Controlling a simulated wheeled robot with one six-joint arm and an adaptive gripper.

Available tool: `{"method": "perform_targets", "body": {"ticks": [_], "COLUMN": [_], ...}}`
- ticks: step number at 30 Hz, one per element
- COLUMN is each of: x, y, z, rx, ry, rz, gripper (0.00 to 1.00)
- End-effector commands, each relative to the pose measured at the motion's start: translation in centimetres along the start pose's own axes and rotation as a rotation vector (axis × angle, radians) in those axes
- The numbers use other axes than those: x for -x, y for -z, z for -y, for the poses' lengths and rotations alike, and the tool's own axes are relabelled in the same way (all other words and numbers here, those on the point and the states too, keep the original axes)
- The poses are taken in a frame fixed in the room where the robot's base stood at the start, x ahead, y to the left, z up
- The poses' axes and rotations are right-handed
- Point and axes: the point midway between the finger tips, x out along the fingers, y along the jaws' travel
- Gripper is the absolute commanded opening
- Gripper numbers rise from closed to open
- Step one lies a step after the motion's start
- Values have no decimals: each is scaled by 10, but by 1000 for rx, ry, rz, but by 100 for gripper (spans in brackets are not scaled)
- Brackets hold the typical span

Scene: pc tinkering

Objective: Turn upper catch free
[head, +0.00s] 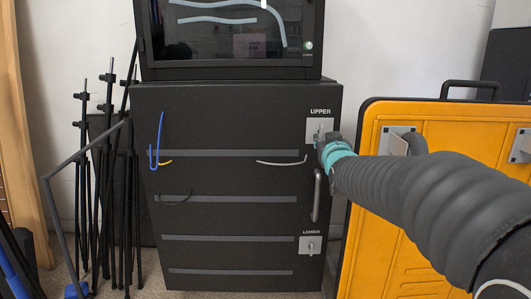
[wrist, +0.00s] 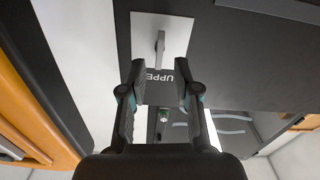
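The upper catch (head: 319,130) is a small metal lever on a light plate under the UPPER label, at the top right of the black cabinet door. In the wrist view, the catch (wrist: 160,44) stands out from its pale plate (wrist: 143,30). My gripper (wrist: 159,68) is open, with an empty gap between its fingertips. The lever lies just past the fingertips and roughly in line with the gap; I see no clear contact. In the head view, my gripper (head: 320,146) is at the plate's lower edge and partly hides it.
A lower catch (head: 310,246) sits near the door's bottom right. A vertical door handle (head: 316,195) stands between the catches. An orange case (head: 365,210) is close on the right, behind my arm. Black stands (head: 108,190) crowd the left.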

Motion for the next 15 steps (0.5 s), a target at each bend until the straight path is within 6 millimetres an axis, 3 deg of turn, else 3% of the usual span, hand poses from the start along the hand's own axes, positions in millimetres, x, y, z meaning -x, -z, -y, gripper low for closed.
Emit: {"method": "perform_targets", "body": {"ticks": [15], "x": [-24], "y": [0], "z": [0], "rx": [1], "ry": [0], "rz": [0], "gripper": [31]}}
